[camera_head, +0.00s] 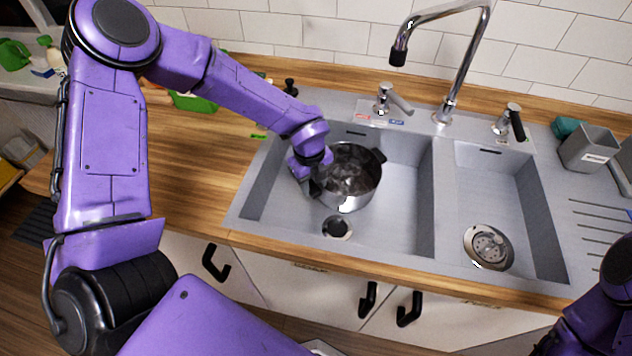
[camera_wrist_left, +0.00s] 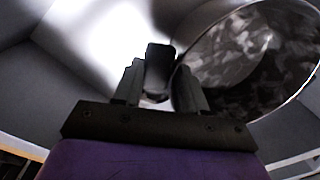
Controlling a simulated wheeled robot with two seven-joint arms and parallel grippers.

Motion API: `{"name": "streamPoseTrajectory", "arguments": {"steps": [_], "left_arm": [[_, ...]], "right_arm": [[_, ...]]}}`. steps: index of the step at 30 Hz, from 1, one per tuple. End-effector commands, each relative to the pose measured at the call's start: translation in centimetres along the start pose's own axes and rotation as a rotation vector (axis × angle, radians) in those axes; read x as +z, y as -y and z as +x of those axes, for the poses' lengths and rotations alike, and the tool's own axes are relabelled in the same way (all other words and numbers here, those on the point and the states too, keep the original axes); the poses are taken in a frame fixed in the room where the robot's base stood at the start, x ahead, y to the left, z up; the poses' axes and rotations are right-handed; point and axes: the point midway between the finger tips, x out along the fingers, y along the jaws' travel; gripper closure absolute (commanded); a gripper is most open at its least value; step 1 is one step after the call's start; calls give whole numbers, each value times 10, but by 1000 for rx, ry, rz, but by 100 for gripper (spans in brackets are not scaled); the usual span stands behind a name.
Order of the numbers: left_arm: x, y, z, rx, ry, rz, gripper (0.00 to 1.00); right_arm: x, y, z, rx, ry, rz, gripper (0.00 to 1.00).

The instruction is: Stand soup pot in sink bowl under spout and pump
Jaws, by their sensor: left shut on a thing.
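The soup pot (camera_head: 345,192) is a shiny metal pot with dark handles, inside the left sink bowl (camera_head: 405,205), upright or nearly so. I cannot tell whether its base touches the bowl floor. My left gripper (camera_head: 310,182) is shut on the pot's left handle. In the left wrist view, the fingers close around the dark handle (camera_wrist_left: 159,70), and the pot (camera_wrist_left: 250,60) shows at right. The chrome spout (camera_head: 398,55) arches from behind the sink, its tip above and right of the pot. A pump-like chrome fitting (camera_head: 392,98) stands behind the left bowl. My right gripper is outside the views.
The right sink bowl (camera_head: 490,205) is empty, with a strainer drain (camera_head: 489,246). The left drain (camera_head: 337,227) lies in front of the pot. A chrome fitting with a black lever (camera_head: 510,122) and a grey caddy (camera_head: 588,150) stand at right. Green items lie on the left counter.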

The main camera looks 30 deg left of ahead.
Motion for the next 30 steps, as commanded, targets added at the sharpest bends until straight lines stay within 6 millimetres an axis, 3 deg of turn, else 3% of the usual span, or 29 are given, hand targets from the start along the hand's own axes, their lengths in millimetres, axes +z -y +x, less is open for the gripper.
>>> {"name": "streamPoseTrajectory", "arguments": {"steps": [8,9,11,12,22,26,30], "left_arm": [[0,2,7,-7,1,2,100],[0,0,9,-2,0,1,56],[0,0,8,-2,0,1,36],[0,0,8,-2,0,1,33],[0,1,2,-4,0,0,33],[0,1,-23,-8,0,-1,33],[0,2,-60,-10,0,-2,33]], "right_arm": [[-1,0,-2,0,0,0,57],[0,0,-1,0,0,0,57],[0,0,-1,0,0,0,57],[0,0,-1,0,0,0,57],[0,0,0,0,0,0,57],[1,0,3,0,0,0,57],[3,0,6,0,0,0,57]]}}
